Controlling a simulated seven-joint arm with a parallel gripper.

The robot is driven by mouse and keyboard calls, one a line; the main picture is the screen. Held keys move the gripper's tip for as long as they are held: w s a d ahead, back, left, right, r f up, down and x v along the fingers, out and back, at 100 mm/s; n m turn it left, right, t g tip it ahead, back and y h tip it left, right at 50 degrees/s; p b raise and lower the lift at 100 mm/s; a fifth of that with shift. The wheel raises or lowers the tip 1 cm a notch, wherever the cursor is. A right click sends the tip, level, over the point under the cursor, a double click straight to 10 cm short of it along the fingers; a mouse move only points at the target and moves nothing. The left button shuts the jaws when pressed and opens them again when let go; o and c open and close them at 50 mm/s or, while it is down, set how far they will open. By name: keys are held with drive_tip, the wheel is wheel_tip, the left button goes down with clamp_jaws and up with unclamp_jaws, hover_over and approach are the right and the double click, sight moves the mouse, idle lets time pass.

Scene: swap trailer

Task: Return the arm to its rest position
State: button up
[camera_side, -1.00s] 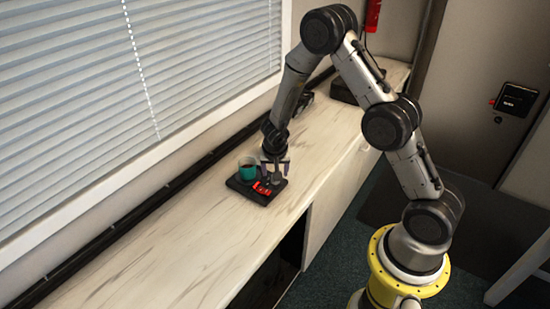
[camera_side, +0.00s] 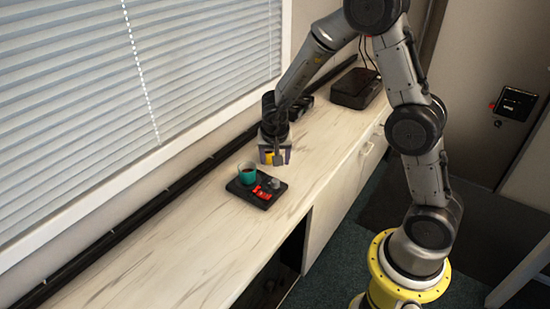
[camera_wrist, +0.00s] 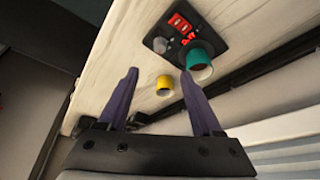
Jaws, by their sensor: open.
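My gripper (camera_side: 274,158) is open and empty above the counter, just behind the black tray (camera_side: 238,188). In the wrist view its two purple-grey fingers (camera_wrist: 160,74) stand wide apart. The teal cup (camera_wrist: 197,66) and tray (camera_wrist: 219,35) also show in the wrist view.
The pale counter (camera_side: 190,235) runs along a window with blinds (camera_side: 70,100) and is clear at the front. A black box (camera_side: 355,88) with cables stands at the far end. Dark objects (camera_side: 303,106) lie near the wall behind my gripper.

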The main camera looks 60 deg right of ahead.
drive_tip(key=s+a+r+n+t+y, duration=0.1)
drive_tip(key=a+r+n+t, duration=0.25)
drive_tip(key=r, duration=0.55)
drive_tip(key=a+r+n+t+y, duration=0.15)
drive_tip(key=r+t, duration=0.25)
drive_tip(key=r, duration=0.6)
drive_tip(key=s+a+r+n+t+y, duration=0.1)
drive_tip(key=a+r+n+t, duration=0.2)
drive_tip(key=r, duration=0.6)
drive_tip(key=s+a+n+g+y, duration=0.2)
drive_tip(key=s+a+n+y, duration=0.3)
drive_tip(key=s, duration=0.6)
drive_tip(key=s+d+f+m+g+h, duration=0.1)
drive_tip(key=s+d+f+g+h, duration=0.1)
drive_tip(key=s+f, duration=0.3)
drive_tip(key=s+d+f+g+h, duration=0.2)
drive_tip(key=s+f+g, duration=0.1)
drive_tip(key=s+f, duration=0.2)
drive_tip(key=shift+s+d+m+h, duration=0.2)
drive_tip(key=shift+s+m+h, duration=0.2)
drive_tip(key=shift+s, duration=0.3)
